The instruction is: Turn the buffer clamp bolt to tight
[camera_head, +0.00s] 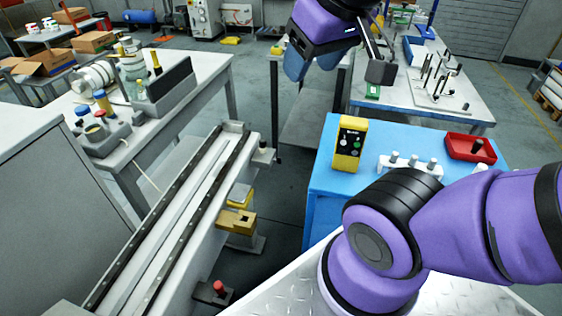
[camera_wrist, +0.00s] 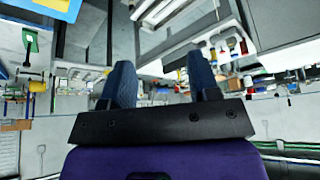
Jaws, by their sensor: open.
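I cannot clearly pick out the buffer clamp bolt in either view. A yellow block with a dark slot (camera_head: 237,221) is on the right side of the long rail conveyor (camera_head: 172,222), with a grey and yellow piece just above it. A red knob (camera_head: 219,288) stands on a dark base near the conveyor's lower end. My gripper (camera_head: 312,62) is raised at the top centre of the head view, well away from these parts. In the wrist view my gripper (camera_wrist: 161,84) shows two blue fingers spread apart with nothing between them.
A blue bench (camera_head: 325,165) at the right holds a yellow handheld device (camera_head: 349,144), a white holder with several pegs (camera_head: 410,166) and a red tray (camera_head: 470,149). A cluttered grey table (camera_head: 205,75) stands at left. Bare floor lies between conveyor and bench.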

